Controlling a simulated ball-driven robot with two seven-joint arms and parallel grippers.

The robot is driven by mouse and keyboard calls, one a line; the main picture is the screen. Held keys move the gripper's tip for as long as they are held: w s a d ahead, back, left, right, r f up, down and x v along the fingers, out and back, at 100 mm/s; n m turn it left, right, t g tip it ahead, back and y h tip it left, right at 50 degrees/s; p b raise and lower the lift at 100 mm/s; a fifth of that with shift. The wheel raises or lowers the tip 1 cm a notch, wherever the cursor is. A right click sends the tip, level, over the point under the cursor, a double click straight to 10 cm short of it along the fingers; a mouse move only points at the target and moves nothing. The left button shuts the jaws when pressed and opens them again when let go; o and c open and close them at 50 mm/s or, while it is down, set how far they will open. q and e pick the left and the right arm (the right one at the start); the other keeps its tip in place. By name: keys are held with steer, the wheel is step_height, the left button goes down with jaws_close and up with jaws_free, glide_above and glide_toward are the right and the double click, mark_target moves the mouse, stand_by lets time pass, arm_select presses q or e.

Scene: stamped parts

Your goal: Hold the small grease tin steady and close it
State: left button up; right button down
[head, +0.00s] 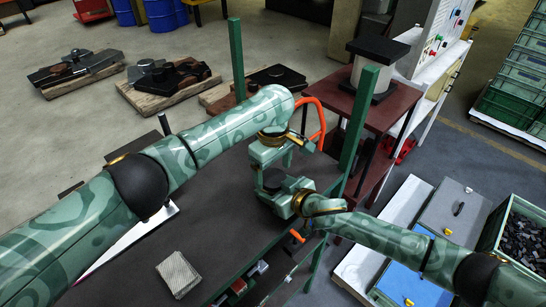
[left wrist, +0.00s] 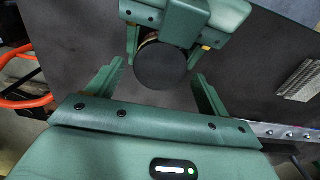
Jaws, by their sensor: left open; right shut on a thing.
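The small grease tin (left wrist: 162,66) shows in the left wrist view as a dark round top with a thin brownish rim at its far edge. My right gripper (left wrist: 167,42) is shut on it from the far side, one finger on each side. My left gripper (left wrist: 158,71) is open, its fingers reaching toward the tin's near side without visibly touching it. In the head view, my left gripper (head: 272,163) is above my right gripper (head: 280,190) over the dark table (head: 170,235). The tin is mostly hidden there. I cannot tell whether the dark top is a separate lid.
A folded grey cloth (head: 178,273) lies on the table's near part. Green posts (head: 357,118) rise at the table's far edge, near an orange curved tube (head: 320,122). A dark red stand (head: 385,105) is behind. The table's middle left is clear.

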arm_select(q)
steer(key=shift+f, duration=0.85)
steer(key=c, duration=1)
steer(key=m, duration=0.3)
steer(key=o, duration=1.1)
steer(key=shift+r, duration=0.1)
